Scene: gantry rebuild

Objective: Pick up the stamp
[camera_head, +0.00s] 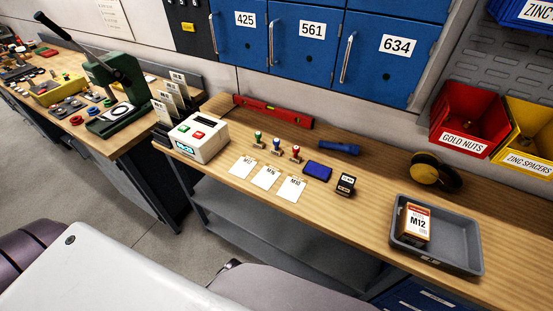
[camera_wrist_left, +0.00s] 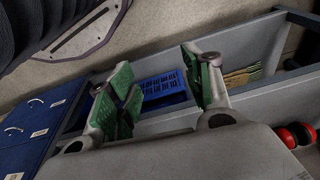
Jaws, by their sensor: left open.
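Three small stamps stand upright in a row on the wooden bench in the head view: a green-handled stamp (camera_head: 258,138), a blue-handled stamp (camera_head: 277,145) and a red-handled stamp (camera_head: 296,154). A black block (camera_head: 345,185) with a pale label, perhaps another stamp, stands to their right, past a blue pad (camera_head: 318,171). My left gripper (camera_wrist_left: 165,88) shows only in the wrist view, its green-padded fingers apart and nothing between them. It points at shelving and a blue crate; no stamp shows there. My right gripper is in neither view.
White cards (camera_head: 266,177) lie in front of the stamps. A white button box (camera_head: 198,138) stands left, a red level (camera_head: 273,111) and blue torch (camera_head: 339,149) behind. A grey tray (camera_head: 468,254) holds an M12 box (camera_head: 414,224). A blue crate (camera_wrist_left: 162,90) sits beyond my left fingers.

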